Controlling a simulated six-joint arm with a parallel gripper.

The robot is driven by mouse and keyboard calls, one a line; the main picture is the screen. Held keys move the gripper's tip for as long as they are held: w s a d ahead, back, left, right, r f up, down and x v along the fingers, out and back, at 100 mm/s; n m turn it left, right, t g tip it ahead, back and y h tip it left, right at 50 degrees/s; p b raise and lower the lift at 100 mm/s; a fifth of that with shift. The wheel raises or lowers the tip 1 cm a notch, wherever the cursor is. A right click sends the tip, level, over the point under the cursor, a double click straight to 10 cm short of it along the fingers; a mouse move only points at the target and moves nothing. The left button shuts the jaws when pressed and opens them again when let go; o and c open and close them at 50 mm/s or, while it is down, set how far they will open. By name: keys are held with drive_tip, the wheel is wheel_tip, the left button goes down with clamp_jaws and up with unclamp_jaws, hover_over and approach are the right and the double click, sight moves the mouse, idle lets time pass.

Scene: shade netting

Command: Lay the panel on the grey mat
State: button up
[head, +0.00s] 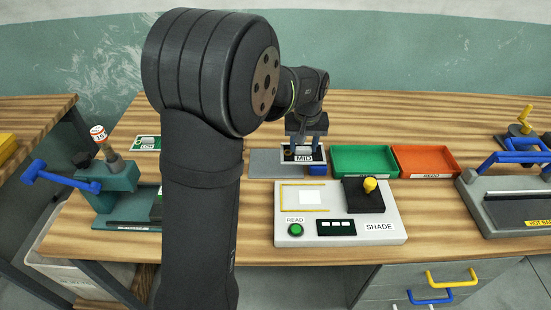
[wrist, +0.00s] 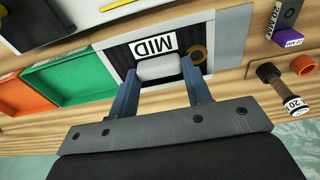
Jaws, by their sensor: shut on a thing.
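The panel (head: 303,153) is a small framed piece of dark netting with a white MID label and a brass eyelet. My gripper (head: 305,139) is shut on it from above. In the wrist view my gripper's blue fingers (wrist: 160,82) close on a pale grip block on the panel (wrist: 183,60). The grey mat (head: 268,163) lies flat on the bench, and the panel is over its right part in the head view. The mat also shows in the wrist view (wrist: 235,32). I cannot tell whether the panel touches the mat.
A green tray (head: 364,148) and an orange tray (head: 427,148) stand right of the mat. The shade reader (head: 290,228) sits in front. A clamp device (head: 110,180) with blue handle is at left, a hot bar machine (head: 520,195) at right.

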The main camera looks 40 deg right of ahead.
drive_tip(key=w+f, duration=0.2)
drive_tip(key=w, duration=0.1)
drive_tip(key=w+f, duration=0.2)
drive_tip(key=w, duration=0.2)
drive_tip(key=w+f, duration=0.2)
drive_tip(key=w, duration=0.1)
drive_tip(key=shift+w+a+f, duration=0.1)
drive_tip(key=shift+w+a, duration=0.05)
drive_tip(key=shift+a, duration=0.2)
drive_tip(key=shift+f, duration=2)
drive_tip(key=shift+f, duration=0.1)
drive_tip(key=o, duration=1)
drive_tip(key=shift+o, duration=0.2)
wheel_tip(320, 180, up, 12)
drive_tip(key=s+a, duration=0.1)
